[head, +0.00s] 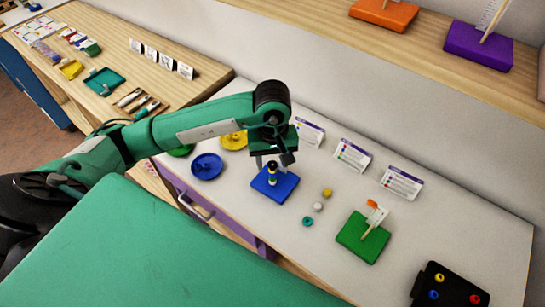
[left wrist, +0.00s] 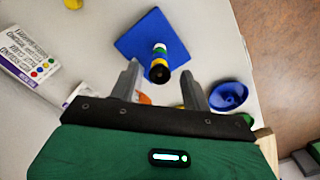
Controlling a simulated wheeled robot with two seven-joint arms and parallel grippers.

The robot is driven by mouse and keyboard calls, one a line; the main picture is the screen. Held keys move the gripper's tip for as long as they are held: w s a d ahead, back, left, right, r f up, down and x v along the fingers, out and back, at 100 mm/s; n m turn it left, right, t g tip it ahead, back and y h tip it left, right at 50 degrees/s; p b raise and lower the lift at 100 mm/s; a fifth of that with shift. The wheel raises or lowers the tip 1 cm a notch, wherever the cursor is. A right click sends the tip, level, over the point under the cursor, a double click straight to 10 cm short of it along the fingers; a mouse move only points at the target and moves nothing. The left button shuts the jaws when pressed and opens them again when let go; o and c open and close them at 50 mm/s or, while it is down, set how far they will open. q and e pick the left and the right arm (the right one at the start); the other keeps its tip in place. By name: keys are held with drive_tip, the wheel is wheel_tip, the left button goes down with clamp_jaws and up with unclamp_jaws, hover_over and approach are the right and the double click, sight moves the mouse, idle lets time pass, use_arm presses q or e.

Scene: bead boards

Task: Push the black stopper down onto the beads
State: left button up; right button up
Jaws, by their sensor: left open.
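The blue board (head: 275,185) lies on the white table with an upright peg. Beads (head: 272,180) are stacked on the peg; in the left wrist view the stack (left wrist: 160,52) shows white, green, blue and yellow. The black stopper (left wrist: 159,74) is at the top of the stack, nearest the camera; whether it touches the beads I cannot tell. My left gripper (head: 271,162) is open, pointing down over the blue board. Its fingers are on either side of the stopper, with gaps visible in the left wrist view. My right gripper is not in view.
A green board (head: 362,240) with a tilted stick stands to the right. Loose yellow (head: 327,193), white (head: 318,207) and teal (head: 307,221) beads lie between the boards. A blue dish (head: 207,166) and yellow dish (head: 234,141) are left. Cards (head: 352,156) stand behind.

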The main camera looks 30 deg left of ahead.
use_arm(q)
drive_tip(key=shift+r, duration=0.45)
wheel_tip(320, 180, up, 13)
drive_tip(key=b, duration=0.2)
idle(0.8)
drive_tip(key=shift+f, duration=0.1)
